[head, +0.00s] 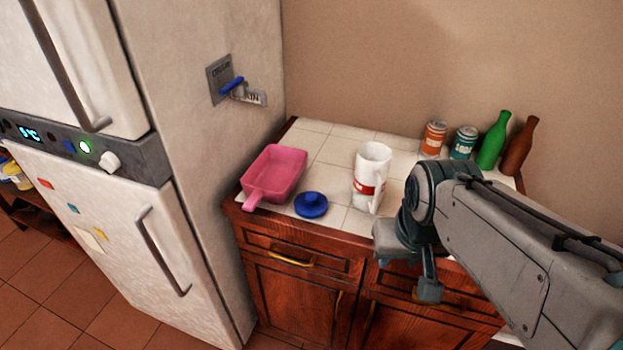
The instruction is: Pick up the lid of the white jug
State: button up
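A round blue lid (311,206) with a knob on top lies flat on the white tiled counter, near its front edge. A white jug (370,160) with a red band stands upright to the right of the lid, apart from it. The jug has no lid on it, and its handle faces the front. My gripper (428,289) is to the right of the lid and in front of the jug, near the counter's front edge, and touches neither as far as I see. Its fingers are seen from an angle that hides the gap between them.
A pink pan (276,172) sits just left of the lid, its handle toward the front. An orange can (433,138), a teal can (463,143), a green bottle (493,142) and a brown bottle (519,148) stand at the back right. A white fridge (205,180) borders the left.

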aim_at(310, 205)
jog(key=z, duration=3.5)
jog(key=k, duration=1.45)
jog(key=u, duration=2.05)
